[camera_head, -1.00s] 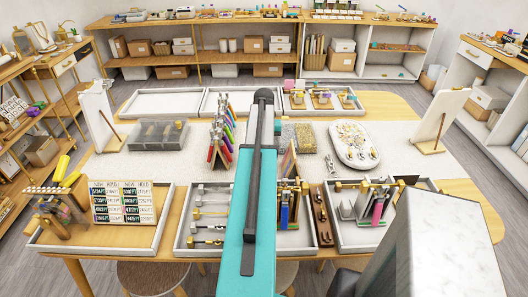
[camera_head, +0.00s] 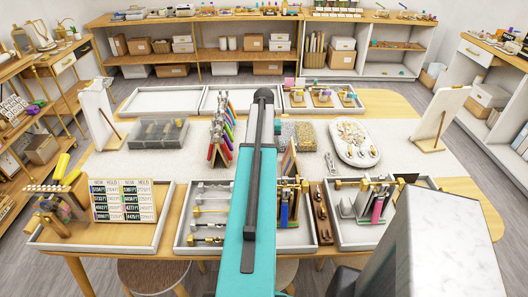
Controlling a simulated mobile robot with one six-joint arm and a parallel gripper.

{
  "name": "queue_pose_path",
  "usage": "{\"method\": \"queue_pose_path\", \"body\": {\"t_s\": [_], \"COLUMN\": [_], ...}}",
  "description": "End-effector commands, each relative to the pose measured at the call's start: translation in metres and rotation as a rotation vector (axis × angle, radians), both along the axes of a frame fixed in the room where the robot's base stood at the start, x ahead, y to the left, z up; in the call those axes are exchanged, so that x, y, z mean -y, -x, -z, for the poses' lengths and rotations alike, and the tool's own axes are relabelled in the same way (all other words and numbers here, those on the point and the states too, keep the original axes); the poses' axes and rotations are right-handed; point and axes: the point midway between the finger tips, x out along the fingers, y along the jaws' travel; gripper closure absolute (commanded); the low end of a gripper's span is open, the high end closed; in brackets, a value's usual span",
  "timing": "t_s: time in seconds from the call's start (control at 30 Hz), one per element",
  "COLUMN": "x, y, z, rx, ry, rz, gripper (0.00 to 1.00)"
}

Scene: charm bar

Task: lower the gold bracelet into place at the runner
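The runner (camera_head: 370,185) is a pale speckled cloth across the middle of the table. I cannot single out the gold bracelet; small gold pieces show on several stands and trays, too small to tell apart. My teal arm link with its dark bar runs up the middle of the view and covers part of the runner. My gripper is not visible, so what it holds cannot be seen. An oval white tray (camera_head: 343,155) with small gold pieces lies on the runner at right. A grey compartment box (camera_head: 158,134) lies on it at left.
A rack of coloured items (camera_head: 220,137) and a small gold-toned box (camera_head: 306,135) flank my arm. Upright white panels (camera_head: 440,112) stand at the table's sides. Front trays (camera_head: 188,240) hold display bars and stands. A price board (camera_head: 124,201) stands front left. Bare runner lies right of centre.

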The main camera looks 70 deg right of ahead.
Motion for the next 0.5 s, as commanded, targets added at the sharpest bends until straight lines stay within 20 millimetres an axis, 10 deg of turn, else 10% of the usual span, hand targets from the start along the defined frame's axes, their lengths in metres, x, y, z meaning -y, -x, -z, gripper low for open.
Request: {"method": "queue_pose_path", "body": {"t_s": [0.5], "x": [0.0], "y": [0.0], "z": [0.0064], "rx": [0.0], "ry": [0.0], "rz": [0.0], "gripper": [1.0]}}
